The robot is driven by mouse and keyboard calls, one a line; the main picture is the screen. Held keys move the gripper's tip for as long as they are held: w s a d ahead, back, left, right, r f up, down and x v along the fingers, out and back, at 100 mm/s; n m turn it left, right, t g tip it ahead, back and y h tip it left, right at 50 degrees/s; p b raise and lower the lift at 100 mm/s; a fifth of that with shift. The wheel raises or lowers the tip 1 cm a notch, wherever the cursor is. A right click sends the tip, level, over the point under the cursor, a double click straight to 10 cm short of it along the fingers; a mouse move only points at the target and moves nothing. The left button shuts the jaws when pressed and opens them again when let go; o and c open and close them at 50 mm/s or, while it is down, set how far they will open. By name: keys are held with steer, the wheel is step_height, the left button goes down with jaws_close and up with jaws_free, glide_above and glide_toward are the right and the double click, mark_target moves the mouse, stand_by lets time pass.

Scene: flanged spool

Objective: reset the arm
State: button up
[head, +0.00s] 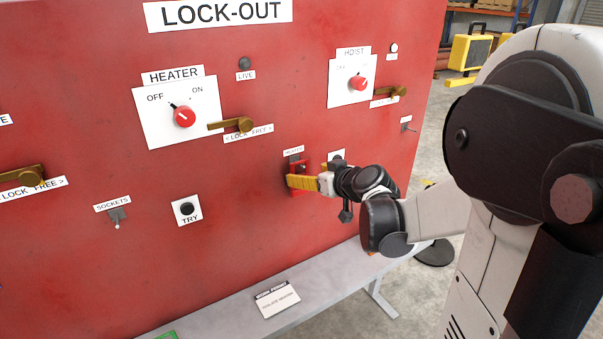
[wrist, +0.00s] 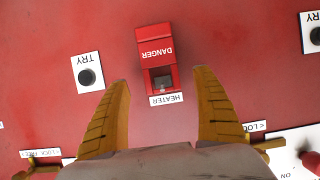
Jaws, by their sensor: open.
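My gripper (head: 292,181) is at the red panel (head: 240,215), its yellow fingers pointing at the small HEATER fitting. In the wrist view my gripper (wrist: 162,80) is open, with a finger on each side and nothing between them. A red DANGER piece (wrist: 155,42) sits on the HEATER fitting, just beyond and between the fingertips. In the head view the fingers partly hide this red piece (head: 297,191). Whether a finger touches it or the panel, I cannot tell.
The HEATER knob (head: 184,116) has its pointer toward OFF. Brass levers (head: 238,124) and a TRY button (head: 186,209) stick out from the panel. A grey shelf (head: 225,305) below bears a work permit card (head: 276,299). Concrete floor (head: 428,125) shows past the panel's right edge.

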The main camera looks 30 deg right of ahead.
steer(key=v, duration=0.6)
steer(key=s+a+f+g+y, duration=0.2)
steer(key=s+a+g, duration=0.35)
steer(key=a, duration=0.75)
steer(key=s+a+f+h, duration=0.1)
steer(key=s+a, duration=0.1)
steer(key=s, duration=0.4)
steer(key=s+a+f+g+h, duration=0.1)
steer(key=s+a+f, duration=0.1)
steer(key=s, duration=0.5)
steer(key=shift+a, duration=0.75)
